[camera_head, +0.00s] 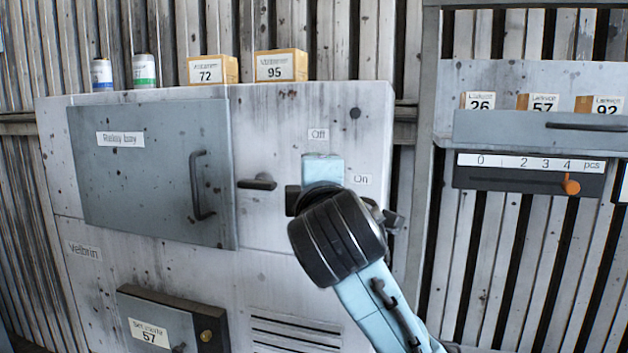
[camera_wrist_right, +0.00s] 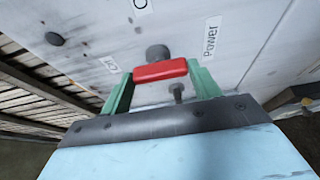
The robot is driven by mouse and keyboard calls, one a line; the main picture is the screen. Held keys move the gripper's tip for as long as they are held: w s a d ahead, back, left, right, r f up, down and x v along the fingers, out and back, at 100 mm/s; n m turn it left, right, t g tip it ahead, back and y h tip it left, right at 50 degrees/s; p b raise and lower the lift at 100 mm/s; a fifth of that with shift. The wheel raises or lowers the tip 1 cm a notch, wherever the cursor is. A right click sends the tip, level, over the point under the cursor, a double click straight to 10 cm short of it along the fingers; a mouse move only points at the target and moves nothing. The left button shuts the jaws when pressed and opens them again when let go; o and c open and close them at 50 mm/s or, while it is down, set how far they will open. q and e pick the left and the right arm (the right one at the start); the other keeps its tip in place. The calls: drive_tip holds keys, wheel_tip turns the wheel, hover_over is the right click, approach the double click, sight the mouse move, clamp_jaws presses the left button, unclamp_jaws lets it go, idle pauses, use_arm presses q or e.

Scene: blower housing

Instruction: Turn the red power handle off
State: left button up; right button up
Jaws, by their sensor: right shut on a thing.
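The red power handle (camera_wrist_right: 160,71) is a short red bar in the right wrist view, in front of a dark round knob on the panel. My right gripper has a green finger at each end of the bar and is shut on it. In the head view, the right gripper (camera_head: 321,170) is in front of the panel, and my gripper and wrist hide the handle. The Off label (camera_head: 318,134) is just above the gripper, and the On label (camera_head: 362,180) is to its right. A Power label (camera_wrist_right: 211,37) shows in the right wrist view. My left gripper is not in view.
A dark lever (camera_head: 257,182) sticks out left of my gripper. Farther left is a grey Relay bay door (camera_head: 145,175) with a bar handle. Boxes and cans stand on the cabinet top. A shelf unit with a grey drawer (camera_head: 540,130) and an orange slider (camera_head: 570,185) is at right.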

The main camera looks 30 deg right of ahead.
idle(0.5)
drive_tip(key=o, duration=1)
